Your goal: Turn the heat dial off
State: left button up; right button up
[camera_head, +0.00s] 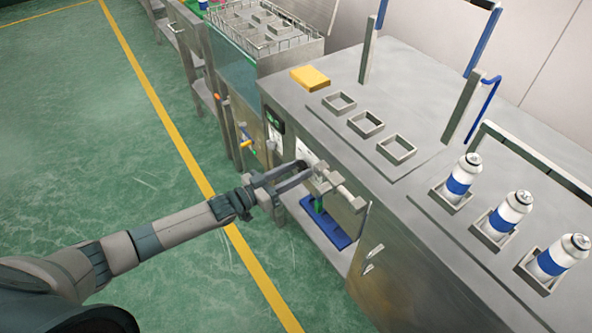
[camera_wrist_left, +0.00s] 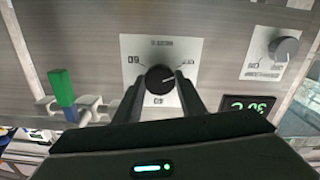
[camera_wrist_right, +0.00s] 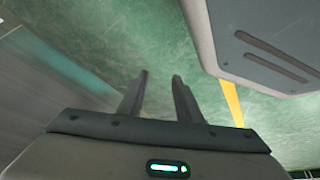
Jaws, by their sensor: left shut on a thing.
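My left gripper (camera_wrist_left: 159,84) is shut on this dial, one finger on each side. A second, grey dial (camera_wrist_left: 286,48) is on its own plate to the right. In the head view my left gripper (camera_head: 309,173) is at the front of the steel cabinet and hides the dial. My right gripper (camera_wrist_right: 160,76) is open and empty above the green floor in the right wrist view.
A display with green digits (camera_wrist_left: 248,106) is beside the held dial. A green and blue lever (camera_wrist_left: 62,92) is on the other side. The cabinet top (camera_head: 420,80) holds several white and blue cans, empty square holders and a yellow block (camera_head: 310,77). The floor (camera_head: 90,130) at left is clear.

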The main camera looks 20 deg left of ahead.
pick_arm(q)
jog(key=shift+n, duration=0.6)
jog(key=o, duration=1)
jog(key=shift+o, duration=0.2)
jog(key=b+v, duration=0.1)
jog(key=v, duration=1.6)
jog(key=shift+s+a+b, duration=0.2)
jog(key=shift+b, duration=0.15)
pick_arm(e)
jog(key=shift+s+d+f+g, duration=0.35)
jog(key=shift+s+d+g, duration=0.15)
jog(key=shift+s+d, duration=0.25)
